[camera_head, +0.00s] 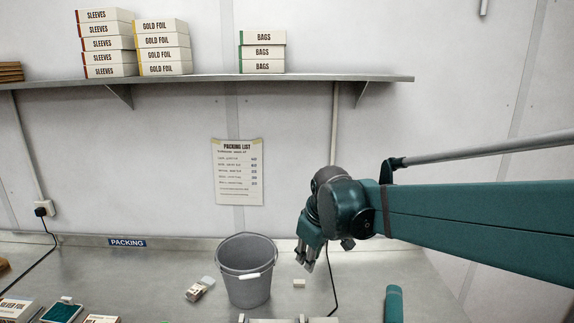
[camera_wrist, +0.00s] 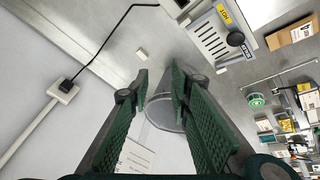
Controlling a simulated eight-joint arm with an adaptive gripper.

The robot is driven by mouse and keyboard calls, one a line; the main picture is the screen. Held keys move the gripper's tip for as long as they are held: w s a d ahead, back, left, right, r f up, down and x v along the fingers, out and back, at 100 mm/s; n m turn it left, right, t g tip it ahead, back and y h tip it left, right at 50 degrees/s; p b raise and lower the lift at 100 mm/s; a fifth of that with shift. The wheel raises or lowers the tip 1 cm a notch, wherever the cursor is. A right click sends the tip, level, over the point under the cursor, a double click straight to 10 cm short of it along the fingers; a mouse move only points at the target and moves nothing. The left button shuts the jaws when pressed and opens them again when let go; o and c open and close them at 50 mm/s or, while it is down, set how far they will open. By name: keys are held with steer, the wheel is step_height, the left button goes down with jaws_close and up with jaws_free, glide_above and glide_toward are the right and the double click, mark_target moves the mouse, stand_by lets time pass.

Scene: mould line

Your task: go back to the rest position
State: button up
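My gripper (camera_head: 308,262) hangs at the end of my dark green arm, above the back of the grey worktop. It points downward, to the right of a grey bucket (camera_head: 248,285). In the wrist view my gripper (camera_wrist: 160,72) has its two green padded fingers apart, with nothing held between them. The bucket (camera_wrist: 162,108) shows behind the fingers there, partly hidden by them. A small pale block (camera_head: 299,283) lies on the worktop below the gripper; it also shows in the wrist view (camera_wrist: 141,54).
A shelf (camera_head: 330,79) with labelled boxes (camera_head: 263,52) runs along the wall above. Small cartons (camera_head: 200,288) lie left of the bucket. A vented grey device (camera_wrist: 213,42) and a green tape roll (camera_wrist: 256,100) show in the wrist view.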

steer(key=s+d+f+m+t+b, duration=0.1)
steer(key=s+d+f+m, duration=0.1)
steer(key=s+d, duration=0.3)
steer(key=s+d+f+m+t+b, duration=0.1)
steer(key=s+d+f+m, duration=0.2)
steer(key=s, duration=0.9)
steer(key=s+d+f+m+h+b, duration=0.1)
steer(key=s+d+f+m+b, duration=0.1)
steer(key=s+d+m, duration=0.2)
steer(key=shift+s+d+f+t, duration=0.35)
steer(key=shift+s+d, duration=1.25)
steer(key=shift+s, duration=0.7)
